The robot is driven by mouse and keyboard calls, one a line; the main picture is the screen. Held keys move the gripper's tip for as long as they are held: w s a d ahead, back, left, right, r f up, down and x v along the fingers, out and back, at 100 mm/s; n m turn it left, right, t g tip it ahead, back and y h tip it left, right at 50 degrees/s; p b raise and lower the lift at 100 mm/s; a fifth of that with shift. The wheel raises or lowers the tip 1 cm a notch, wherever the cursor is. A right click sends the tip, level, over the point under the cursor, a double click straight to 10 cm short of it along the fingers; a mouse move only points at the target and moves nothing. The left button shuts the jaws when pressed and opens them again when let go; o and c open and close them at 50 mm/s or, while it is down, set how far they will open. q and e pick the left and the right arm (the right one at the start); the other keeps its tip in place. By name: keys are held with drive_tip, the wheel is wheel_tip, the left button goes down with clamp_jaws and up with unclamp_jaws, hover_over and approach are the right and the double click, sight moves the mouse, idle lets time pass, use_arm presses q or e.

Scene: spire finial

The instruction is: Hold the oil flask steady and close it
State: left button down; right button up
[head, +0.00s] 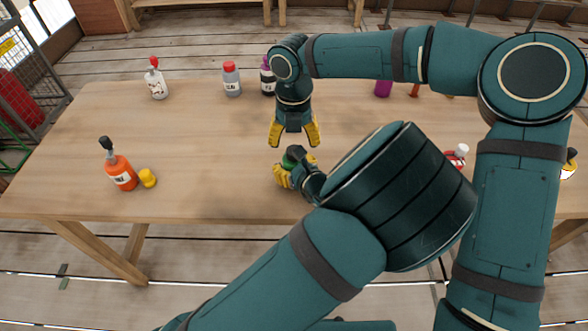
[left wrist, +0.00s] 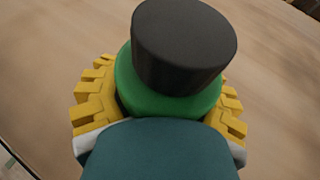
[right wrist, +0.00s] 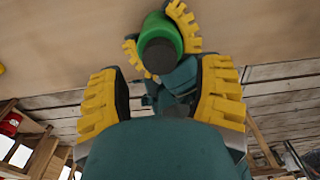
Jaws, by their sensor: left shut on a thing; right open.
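A green bottle (left wrist: 170,103) with a black cylindrical top (left wrist: 184,45), which I take for the oil flask, is held by my left gripper (head: 296,166). The yellow fingers close around its green body from both sides. In the head view the bottle (head: 293,154) is mostly hidden by the gripper. My right gripper (head: 294,134) is open and empty, pointing down just above and behind the black top. In the right wrist view the black top (right wrist: 160,56) shows between and beyond its open fingers. I cannot tell how firmly the top sits.
An orange bottle (head: 121,173) with a black spout stands at the left, beside a yellow cap (head: 148,178). A white bottle (head: 156,80), a grey bottle (head: 231,80) and a dark bottle (head: 267,78) stand at the back. A red-and-white bottle (head: 456,157) is partly behind my arm.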

drive_tip(key=shift+s+f, duration=0.1)
drive_tip(key=shift+f, duration=1.85)
clamp_jaws()
unclamp_jaws()
drive_tip(key=shift+r, duration=0.15)
drive_tip(key=shift+r, duration=2.15)
drive_tip(key=o, duration=0.6)
